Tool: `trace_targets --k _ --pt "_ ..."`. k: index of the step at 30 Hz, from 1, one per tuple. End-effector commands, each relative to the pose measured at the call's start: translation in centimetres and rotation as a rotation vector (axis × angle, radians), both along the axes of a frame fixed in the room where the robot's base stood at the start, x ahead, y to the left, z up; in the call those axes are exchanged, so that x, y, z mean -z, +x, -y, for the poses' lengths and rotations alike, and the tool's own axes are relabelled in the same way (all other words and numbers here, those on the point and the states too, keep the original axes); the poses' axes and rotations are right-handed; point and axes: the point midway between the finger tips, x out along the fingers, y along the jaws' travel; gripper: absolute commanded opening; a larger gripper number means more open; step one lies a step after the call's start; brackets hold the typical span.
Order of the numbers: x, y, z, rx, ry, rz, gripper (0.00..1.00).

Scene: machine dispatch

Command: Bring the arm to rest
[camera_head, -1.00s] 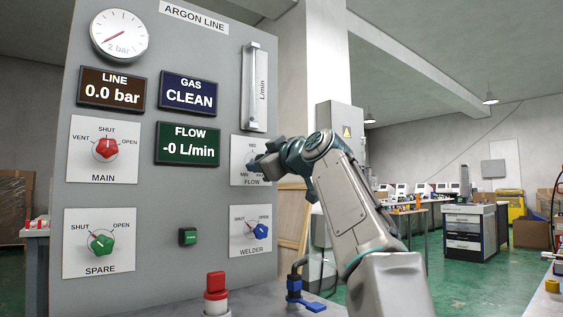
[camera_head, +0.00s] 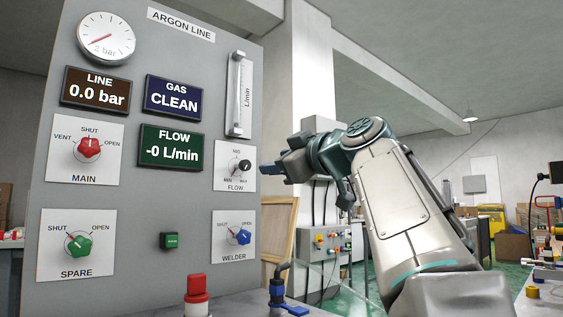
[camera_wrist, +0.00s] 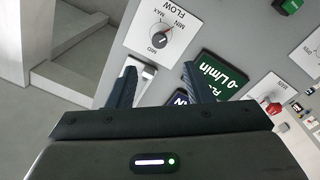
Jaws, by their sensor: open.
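My gripper (camera_head: 268,170) is open and empty, with its arm bent in front of the right edge of the grey argon panel (camera_head: 135,212). The fingertips are beside the black FLOW knob (camera_head: 239,167) and look apart from it. In the wrist view my two fingers (camera_wrist: 158,82) are spread, with the FLOW knob (camera_wrist: 160,39) beyond them and nothing between the fingertips but panel. The red MAIN knob (camera_head: 89,147) has its mark up at SHUT. The green SPARE knob (camera_head: 78,245) and blue WELDER knob (camera_head: 240,237) are in view.
The displays read LINE (camera_head: 96,92) 0.0 bar, GAS (camera_head: 173,97) CLEAN and FLOW (camera_head: 171,147) -0 L/min. A red-capped post (camera_head: 197,290) and a blue-handled valve (camera_head: 280,292) stand at the panel's foot.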

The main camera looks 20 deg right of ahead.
Motion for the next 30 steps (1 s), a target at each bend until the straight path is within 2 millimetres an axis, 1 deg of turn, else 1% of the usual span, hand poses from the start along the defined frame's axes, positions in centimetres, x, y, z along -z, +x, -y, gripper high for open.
trace_targets --k 11,14,17,20,23,26,30 --pt "-0.2 0.1 -0.1 0.001 0.005 -0.011 0.46" --pt "-0.4 0.5 -0.3 0.006 0.028 -0.057 0.46" --pt "-0.2 1.1 -0.8 0.016 0.069 -0.143 0.46" --pt "0.6 1.6 -1.3 0.035 0.119 -0.253 0.46" --pt "1.8 1.8 -1.9 0.06 0.166 -0.362 0.46" --pt "3.1 1.6 -2.4 0.09 0.208 -0.468 0.46" --pt "5.0 0.7 -3.2 0.136 0.258 -0.612 0.46"
